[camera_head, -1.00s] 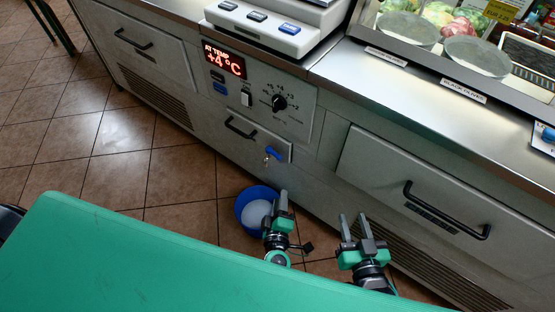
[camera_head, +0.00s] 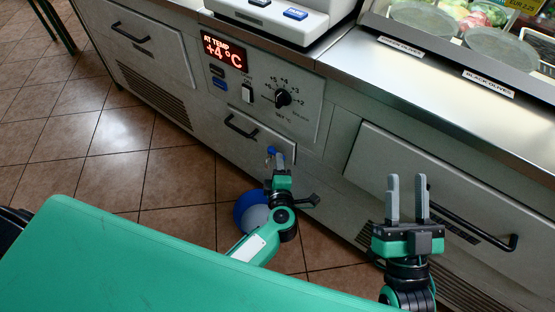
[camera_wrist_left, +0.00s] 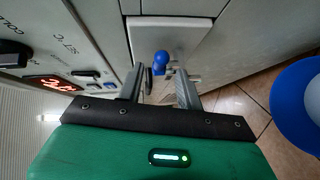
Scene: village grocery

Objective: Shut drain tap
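The drain tap has a blue handle (camera_head: 271,150) and sits low on the counter front, under a small black drawer handle. In the left wrist view the blue handle (camera_wrist_left: 161,58) shows between and just beyond my fingertips; I cannot tell whether they touch it. My left gripper (camera_head: 281,158) is at the tap and hides part of it in the head view. In the left wrist view its two fingers (camera_wrist_left: 160,85) are apart. My right gripper (camera_head: 407,182) is open and empty, in front of the right-hand drawer.
A blue basin (camera_head: 243,206) with pale contents stands on the tiled floor below the tap, partly hidden by my left arm. A control panel with a dial (camera_head: 283,97) is above the tap. A black drawer handle (camera_head: 470,220) is behind my right gripper. A green surface (camera_head: 110,260) fills the front left.

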